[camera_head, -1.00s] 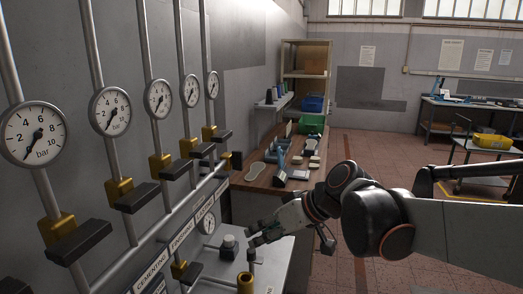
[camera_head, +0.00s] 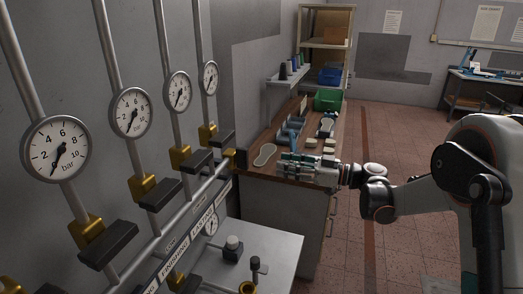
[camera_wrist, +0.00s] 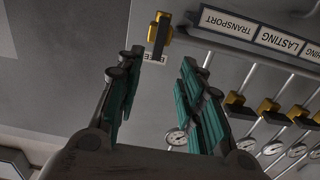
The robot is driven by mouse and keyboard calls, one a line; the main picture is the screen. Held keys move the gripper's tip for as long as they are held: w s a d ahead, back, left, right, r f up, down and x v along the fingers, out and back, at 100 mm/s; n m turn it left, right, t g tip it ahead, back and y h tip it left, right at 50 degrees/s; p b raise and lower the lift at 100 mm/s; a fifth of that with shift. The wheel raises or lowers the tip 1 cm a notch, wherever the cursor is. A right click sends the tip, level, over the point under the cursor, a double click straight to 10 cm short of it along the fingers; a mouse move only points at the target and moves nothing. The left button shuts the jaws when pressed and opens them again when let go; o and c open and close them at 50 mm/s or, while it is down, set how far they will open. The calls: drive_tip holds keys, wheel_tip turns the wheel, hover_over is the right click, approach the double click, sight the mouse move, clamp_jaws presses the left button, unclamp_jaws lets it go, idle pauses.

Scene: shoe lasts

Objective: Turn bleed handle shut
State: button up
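The likely bleed valve is a yellow body with a dark handle (camera_wrist: 159,34), at the top of the wrist view beside a small, mostly hidden label (camera_wrist: 155,58). In the head view, a small yellow fitting (camera_head: 230,153) at the far end of the manifold pipe seems to be the same valve; its handle is too small to read there. My gripper (camera_head: 283,166) points left toward the wall, to the right of that fitting and apart from it. In the wrist view, my gripper (camera_wrist: 160,68) has its teal fingers spread with nothing between them.
Gauges (camera_head: 56,148) with yellow valves and dark lever handles (camera_head: 108,245) line the wall at left. A labelled strip (camera_wrist: 255,33) runs along the manifold. A bench (camera_head: 295,180) with shoe lasts lies behind my gripper. A grey stand (camera_head: 265,255) is below; floor is clear at right.

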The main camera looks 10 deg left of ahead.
sight(247, 169)
drive_tip(key=a, duration=0.4)
drive_tip(key=w+a+b, duration=0.1)
drive_tip(key=a, duration=0.8)
drive_tip(key=shift+w+a, duration=0.15)
drive_tip(key=shift+a, duration=0.2)
clamp_jaws()
